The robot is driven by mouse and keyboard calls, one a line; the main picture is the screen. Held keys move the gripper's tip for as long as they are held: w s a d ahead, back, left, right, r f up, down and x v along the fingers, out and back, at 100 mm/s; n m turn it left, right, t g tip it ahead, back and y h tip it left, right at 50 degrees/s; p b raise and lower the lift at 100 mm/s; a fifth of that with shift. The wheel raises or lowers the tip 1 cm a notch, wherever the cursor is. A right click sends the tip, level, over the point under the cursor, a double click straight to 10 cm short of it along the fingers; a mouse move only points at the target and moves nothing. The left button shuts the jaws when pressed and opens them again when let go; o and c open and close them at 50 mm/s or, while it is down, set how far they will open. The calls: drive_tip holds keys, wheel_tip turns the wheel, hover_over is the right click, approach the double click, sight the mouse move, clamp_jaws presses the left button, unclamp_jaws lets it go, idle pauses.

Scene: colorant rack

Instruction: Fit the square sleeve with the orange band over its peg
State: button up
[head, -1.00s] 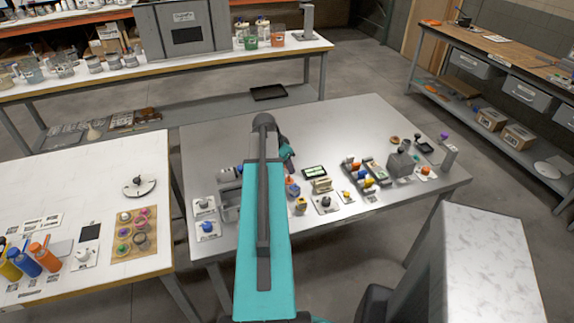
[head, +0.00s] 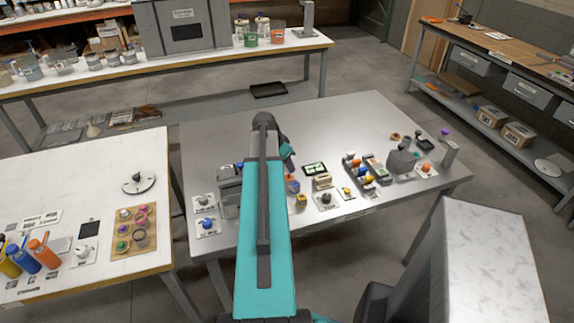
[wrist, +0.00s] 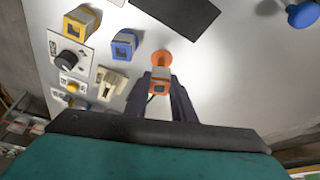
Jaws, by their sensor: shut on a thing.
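In the wrist view, my gripper (wrist: 161,92) is shut on the small square sleeve with the orange band (wrist: 160,84). The sleeve is pale at its upper end in the picture, with the orange band between the fingertips. A round orange base (wrist: 162,58) lies directly beyond the sleeve and overlaps it in the picture. Any peg there is hidden, so I cannot tell whether the sleeve is around it or apart from it. In the head view, my arm hides the gripper and the sleeve.
In the wrist view, a blue-banded square piece (wrist: 124,42) and a yellow-banded one (wrist: 80,22) stand to the left. A cream block (wrist: 112,80) is close to the left finger. A dark flat panel (wrist: 180,12) lies beyond. The tabletop at right is mostly clear.

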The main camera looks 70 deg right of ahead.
sight(286, 169)
drive_tip(key=shift+f+b, duration=1.25)
drive_tip(key=shift+f, duration=0.6)
idle(0.4)
drive_tip(key=o, duration=1.1)
drive_tip(key=shift+r, duration=0.15)
drive_tip(key=b+v, duration=0.2)
drive_tip(key=v, duration=1.1)
drive_tip(key=shift+a+r+b, duration=0.2)
drive_tip(key=shift+b, duration=0.2)
drive_tip(key=shift+w+r, duration=0.1)
drive_tip(key=shift+r, duration=0.05)
